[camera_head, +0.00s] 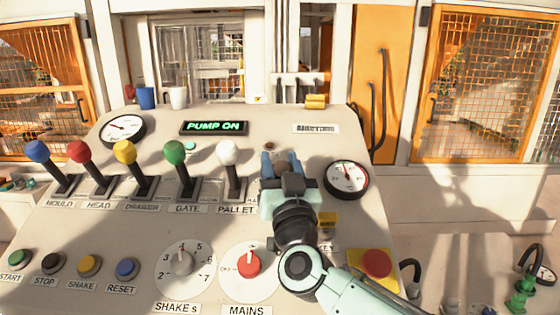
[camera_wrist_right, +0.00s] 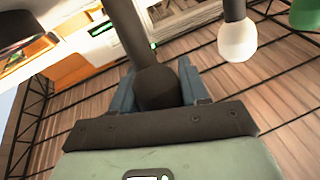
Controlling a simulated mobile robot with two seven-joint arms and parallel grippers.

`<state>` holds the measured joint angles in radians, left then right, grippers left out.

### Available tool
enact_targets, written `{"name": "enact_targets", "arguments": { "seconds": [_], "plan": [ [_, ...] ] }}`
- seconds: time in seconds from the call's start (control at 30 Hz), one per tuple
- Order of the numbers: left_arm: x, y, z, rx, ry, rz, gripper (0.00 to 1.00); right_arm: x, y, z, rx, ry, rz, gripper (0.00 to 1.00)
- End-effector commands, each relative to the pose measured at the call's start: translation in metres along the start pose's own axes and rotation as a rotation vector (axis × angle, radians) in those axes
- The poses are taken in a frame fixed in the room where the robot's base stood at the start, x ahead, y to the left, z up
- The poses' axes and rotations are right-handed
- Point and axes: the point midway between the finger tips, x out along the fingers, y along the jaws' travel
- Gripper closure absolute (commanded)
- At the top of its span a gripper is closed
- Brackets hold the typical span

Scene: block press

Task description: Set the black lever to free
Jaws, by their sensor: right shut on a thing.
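My right gripper (camera_head: 281,162) reaches over the control panel, just right of the white-knobbed lever (camera_head: 228,154) marked PALLET. In the head view my gripper and wrist cover the black lever and its label. In the wrist view the black lever's round knob (camera_wrist_right: 157,88) sits between the blue fingers, with its dark shaft running up the picture. The gripper is shut on this knob. The lever's position setting cannot be read, as its markings are hidden. The white knob (camera_wrist_right: 237,40) shows to the right in the wrist view. My left gripper is not in view.
Levers with blue (camera_head: 37,151), red (camera_head: 79,151), yellow (camera_head: 124,151) and green (camera_head: 174,152) knobs stand in a row to the left. A round gauge (camera_head: 346,180) is close right of my gripper. A red button (camera_head: 376,263) and the MAINS dial (camera_head: 248,264) lie nearer.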

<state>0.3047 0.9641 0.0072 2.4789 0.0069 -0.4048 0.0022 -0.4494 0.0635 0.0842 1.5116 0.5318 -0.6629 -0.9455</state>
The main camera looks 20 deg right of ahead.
Motion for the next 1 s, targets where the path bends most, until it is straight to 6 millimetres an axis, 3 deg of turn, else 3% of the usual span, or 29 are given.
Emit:
{"name": "enact_targets", "arguments": {
  "seconds": [0.63, 0.67, 0.7, 1.0],
  "plan": [
    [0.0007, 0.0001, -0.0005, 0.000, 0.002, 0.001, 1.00, -0.0060, -0.0038, -0.0071, 0.009, 0.017, -0.007, 1.00],
    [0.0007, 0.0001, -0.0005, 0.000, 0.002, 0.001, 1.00, -0.0060, -0.0039, -0.0072, 0.009, 0.017, -0.007, 0.46],
    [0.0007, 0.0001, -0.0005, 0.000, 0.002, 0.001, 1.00, -0.0059, -0.0036, -0.0071, 0.009, 0.017, -0.007, 0.33],
    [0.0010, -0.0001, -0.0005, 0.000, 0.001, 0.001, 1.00, -0.0055, -0.0021, -0.0019, 0.005, 0.008, -0.004, 0.31]
  ]
}}
